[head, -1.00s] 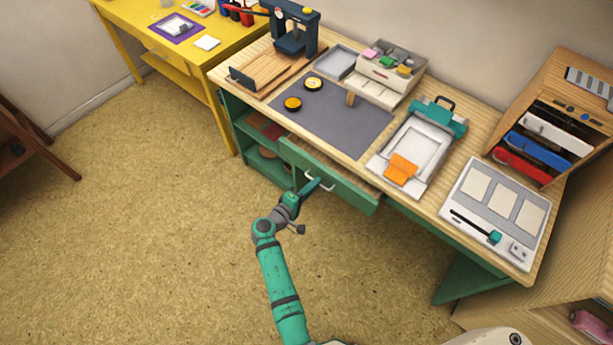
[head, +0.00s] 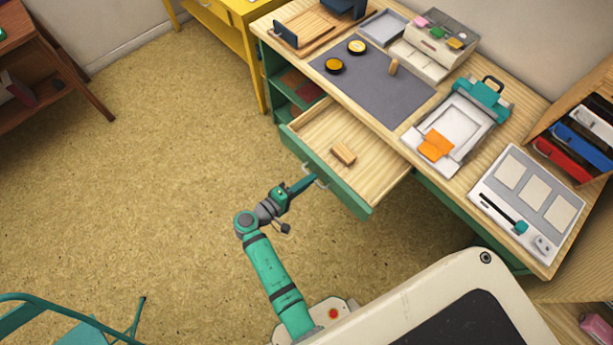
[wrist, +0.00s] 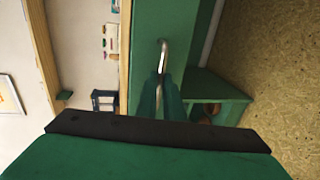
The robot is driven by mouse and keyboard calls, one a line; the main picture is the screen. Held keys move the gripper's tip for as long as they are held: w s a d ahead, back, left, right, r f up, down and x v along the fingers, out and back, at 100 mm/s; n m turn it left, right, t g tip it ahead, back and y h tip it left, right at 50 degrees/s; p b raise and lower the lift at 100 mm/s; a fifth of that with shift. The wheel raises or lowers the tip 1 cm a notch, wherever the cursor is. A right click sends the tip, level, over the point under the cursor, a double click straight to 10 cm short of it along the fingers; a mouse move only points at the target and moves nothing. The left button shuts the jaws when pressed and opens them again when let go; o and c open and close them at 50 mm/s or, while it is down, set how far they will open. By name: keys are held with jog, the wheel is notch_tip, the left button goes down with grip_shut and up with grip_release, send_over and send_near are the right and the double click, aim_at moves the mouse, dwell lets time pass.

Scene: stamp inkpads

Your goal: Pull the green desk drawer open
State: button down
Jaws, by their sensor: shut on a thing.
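The green desk drawer (head: 326,172) stands well out from the desk, its pale wooden inside showing in the head view. A small wooden block (head: 343,154) lies in it. My gripper (head: 307,183) is at the drawer's front, shut on its metal handle (head: 321,181). In the wrist view my gripper's green fingers (wrist: 161,92) close around the handle (wrist: 163,58), against the green drawer front (wrist: 178,30). The fingertips hide part of the handle.
The desk top (head: 400,128) carries a grey mat (head: 370,92), two round inkpads, a white press with an orange piece (head: 436,145) and a stamp tray (head: 525,200). Open green shelves (head: 290,95) are left of the drawer. The floor in front is clear.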

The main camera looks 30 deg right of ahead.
jog(key=shift+s+d, duration=0.1)
jog(key=shift+s, duration=0.15)
jog(key=c, duration=2)
grip_release()
jog(key=shift+o, duration=0.5)
jog(key=shift+w, duration=0.1)
jog(key=v, duration=1.1)
jog(key=shift+f, duration=0.1)
